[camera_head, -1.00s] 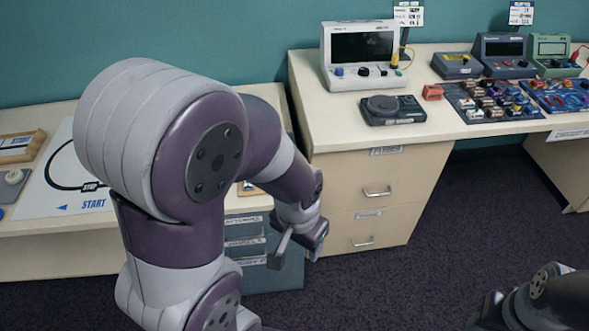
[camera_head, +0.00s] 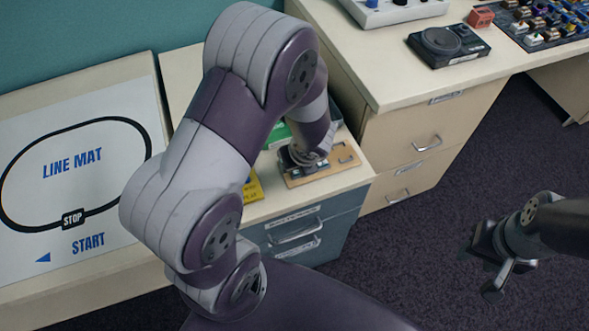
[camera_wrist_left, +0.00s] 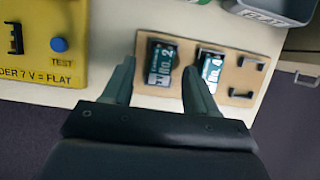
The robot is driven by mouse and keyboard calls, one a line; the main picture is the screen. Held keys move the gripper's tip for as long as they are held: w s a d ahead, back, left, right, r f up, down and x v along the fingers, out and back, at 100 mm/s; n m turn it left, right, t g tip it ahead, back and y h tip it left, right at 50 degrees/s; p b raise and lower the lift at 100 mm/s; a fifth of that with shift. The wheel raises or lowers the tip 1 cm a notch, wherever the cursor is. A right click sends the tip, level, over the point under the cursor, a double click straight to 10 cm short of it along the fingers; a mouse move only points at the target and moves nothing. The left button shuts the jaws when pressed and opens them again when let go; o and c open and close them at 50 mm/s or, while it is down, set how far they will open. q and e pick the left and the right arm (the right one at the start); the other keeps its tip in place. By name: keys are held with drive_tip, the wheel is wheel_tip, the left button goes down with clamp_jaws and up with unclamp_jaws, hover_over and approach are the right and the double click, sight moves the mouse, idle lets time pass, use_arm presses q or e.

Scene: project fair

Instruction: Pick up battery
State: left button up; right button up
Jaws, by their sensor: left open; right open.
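In the left wrist view, a dark battery with a green-and-white label (camera_wrist_left: 160,62) sits on a tan wooden board (camera_wrist_left: 236,80). A second battery (camera_wrist_left: 211,68) stands beside it to the right, partly behind a finger. My left gripper (camera_wrist_left: 159,72) is open, with its fingertips on either side of the first battery; I cannot tell whether they touch it. In the head view, my left gripper (camera_head: 300,160) is low over the board (camera_head: 342,160) and hides the batteries. My right gripper (camera_head: 490,265) is open and empty over the floor at the right.
A yellow tester (camera_wrist_left: 45,40) with a blue button is left of the board; a grey bin marked FLAT (camera_wrist_left: 268,10) is behind it. Black clips are at the board's right end. The line mat (camera_head: 75,170) lies left. A taller cabinet (camera_head: 420,125) stands close on the right.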

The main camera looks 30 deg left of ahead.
use_arm(q)
drive_tip(key=shift+w+f, duration=0.25)
drive_tip(key=shift+f, duration=0.55)
drive_tip(key=shift+a, duration=0.2)
drive_tip(key=shift+d, duration=0.1)
clamp_jaws()
